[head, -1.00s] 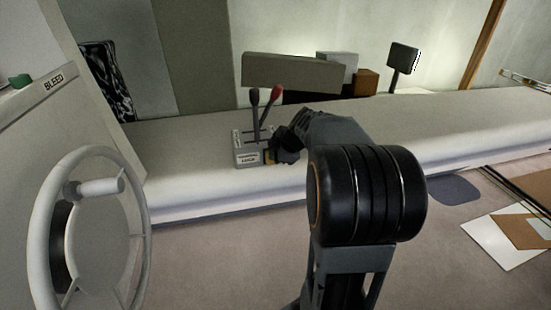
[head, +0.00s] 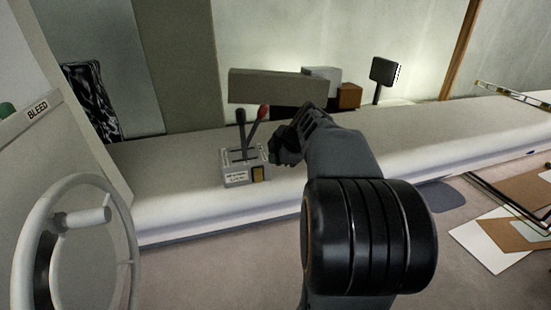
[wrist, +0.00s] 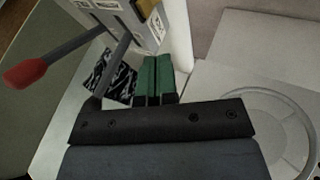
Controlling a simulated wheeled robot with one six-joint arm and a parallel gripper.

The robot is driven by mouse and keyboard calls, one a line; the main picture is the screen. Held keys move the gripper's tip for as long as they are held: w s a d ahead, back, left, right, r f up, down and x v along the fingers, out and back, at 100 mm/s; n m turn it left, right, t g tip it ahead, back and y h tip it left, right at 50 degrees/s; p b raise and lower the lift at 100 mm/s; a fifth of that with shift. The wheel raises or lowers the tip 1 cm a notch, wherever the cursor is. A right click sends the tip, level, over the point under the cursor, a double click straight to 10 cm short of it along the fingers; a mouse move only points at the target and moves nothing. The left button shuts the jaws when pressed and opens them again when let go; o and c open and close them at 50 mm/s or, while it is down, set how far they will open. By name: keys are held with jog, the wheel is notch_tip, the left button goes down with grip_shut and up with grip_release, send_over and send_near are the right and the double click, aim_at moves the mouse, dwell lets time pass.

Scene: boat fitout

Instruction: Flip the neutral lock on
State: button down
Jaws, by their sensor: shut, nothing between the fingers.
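The control box (head: 243,165) sits on the white ledge, with a dark-knobbed lever (head: 241,122) and a red-knobbed lever (head: 258,120). A small yellow-brown switch (head: 258,173) is on its front, right of a white label (head: 237,178); the label is too blurred to read surely. The switch also shows in the wrist view (wrist: 147,7) at the top; its on or off position is unclear. My gripper (head: 278,150) is just right of the box, apart from the switch. Its green fingers (wrist: 154,62) are together and empty in the wrist view, pointing toward the box.
The red-knobbed lever (wrist: 24,73) reaches close along the left of my gripper in the wrist view. A white steering wheel (head: 28,245) stands at front left. Grey and brown boxes (head: 275,88) are behind the ledge.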

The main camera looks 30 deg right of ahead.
jog(key=g+p, duration=0.1)
jog(key=p, duration=1.6)
jog(key=shift+s+f+g, duration=0.2)
jog(key=shift+f+g, duration=0.05)
jog(key=shift+g, duration=0.15)
send_near(257, 181)
notch_tip(257, 181, down, 4)
jog(key=a, duration=0.2)
jog(key=shift+w+d+f+p, duration=0.35)
jog(key=shift+w+p, duration=0.2)
jog(key=shift+w, duration=0.1)
jog(key=shift+w+d+f+p, duration=0.3)
jog(key=shift+w+p, duration=0.2)
jog(key=shift+w, duration=0.15)
